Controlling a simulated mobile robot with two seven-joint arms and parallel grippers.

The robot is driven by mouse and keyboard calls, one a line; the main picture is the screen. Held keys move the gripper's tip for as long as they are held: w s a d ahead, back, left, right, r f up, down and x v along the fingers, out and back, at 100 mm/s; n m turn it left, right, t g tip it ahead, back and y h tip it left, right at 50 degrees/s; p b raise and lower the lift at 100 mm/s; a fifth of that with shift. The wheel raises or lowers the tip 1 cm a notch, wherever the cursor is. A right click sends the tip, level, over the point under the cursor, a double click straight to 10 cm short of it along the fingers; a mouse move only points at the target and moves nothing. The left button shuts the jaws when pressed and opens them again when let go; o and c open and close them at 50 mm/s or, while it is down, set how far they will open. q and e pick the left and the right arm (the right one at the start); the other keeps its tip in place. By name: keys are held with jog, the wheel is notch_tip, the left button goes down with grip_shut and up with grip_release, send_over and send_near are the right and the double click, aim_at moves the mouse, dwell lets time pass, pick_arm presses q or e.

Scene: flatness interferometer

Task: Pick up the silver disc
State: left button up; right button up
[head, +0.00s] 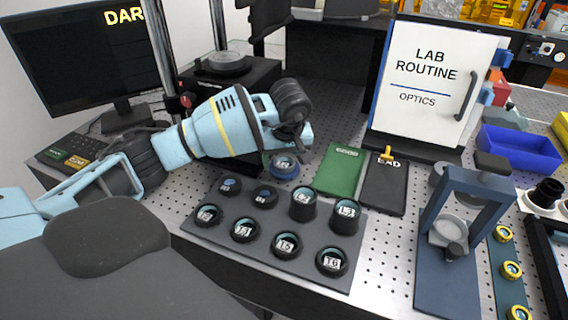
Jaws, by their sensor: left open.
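My left arm reaches in from the left, and its gripper (293,140) points down just above a round blue-rimmed holder (283,172). The gripper is open, but its fingers are small and partly hidden by the wrist. A pale, labelled round face shows inside this holder, partly under the gripper. Another silver-grey round plate (226,60) sits on the black stand at the back. A pale grey disc (447,228) shows in the blue press-like frame (465,197) at right. I cannot tell which is the silver disc. My right gripper is not in view.
A dark tray (215,252) with several labelled round pieces lies in front of the gripper. A green book (340,168) and a black board (385,190) lie to its right. A white LAB ROUTINE panel (430,85) stands behind. A blue bin (520,148) is at right.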

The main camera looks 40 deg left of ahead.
aim_at(285, 163)
pick_arm(q)
jog(key=c, duration=1.1)
jog(key=shift+r, duration=0.1)
notch_tip(285, 163, up, 18)
jog(key=shift+f, duration=0.1)
